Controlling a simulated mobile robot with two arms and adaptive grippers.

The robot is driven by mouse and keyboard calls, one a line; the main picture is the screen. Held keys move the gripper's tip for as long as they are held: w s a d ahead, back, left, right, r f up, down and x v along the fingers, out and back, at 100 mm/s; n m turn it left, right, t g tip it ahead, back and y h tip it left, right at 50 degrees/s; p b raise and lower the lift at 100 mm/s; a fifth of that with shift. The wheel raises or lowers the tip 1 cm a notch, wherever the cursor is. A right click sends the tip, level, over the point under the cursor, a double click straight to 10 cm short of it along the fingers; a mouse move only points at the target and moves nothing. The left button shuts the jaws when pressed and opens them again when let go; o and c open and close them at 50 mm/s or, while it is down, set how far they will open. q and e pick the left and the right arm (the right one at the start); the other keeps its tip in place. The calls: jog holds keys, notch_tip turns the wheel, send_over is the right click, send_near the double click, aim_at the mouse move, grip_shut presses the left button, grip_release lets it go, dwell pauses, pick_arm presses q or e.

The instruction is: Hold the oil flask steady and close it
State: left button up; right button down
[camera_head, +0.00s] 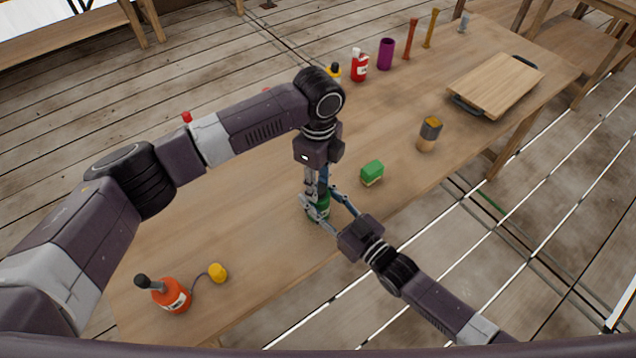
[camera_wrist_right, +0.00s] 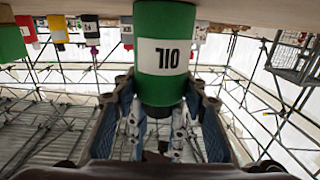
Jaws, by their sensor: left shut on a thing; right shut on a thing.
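The green oil flask (camera_head: 318,208) stands upright near the table's front edge, mostly hidden by my grippers in the head view. In the right wrist view, where the picture is upside down, the flask (camera_wrist_right: 166,25) shows its white label and a dark top part (camera_wrist_right: 159,111). My right gripper (camera_head: 322,212) comes in from the front right and is shut on the flask, blue-padded fingers at both sides. My left gripper (camera_head: 317,190) points down from above and is shut at the flask's top. The cap between its fingers is largely hidden.
An orange-red bottle (camera_head: 174,297) and a corded yellow piece (camera_head: 217,273) are at front left. A green block (camera_head: 372,171), a grey-and-orange can (camera_head: 430,132) and a cutting board (camera_head: 495,84) are to the right. A purple cup (camera_head: 386,54) stands behind.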

pick_arm(q)
jog(key=m, duration=0.6)
jog(key=shift+m, duration=0.3)
jog(key=m, duration=0.9)
jog(key=shift+m, duration=0.4)
jog(key=m, duration=0.4)
jog(key=shift+w+d+r+m, duration=0.1)
jog(key=shift+m, duration=0.2)
jog(key=o, duration=0.8)
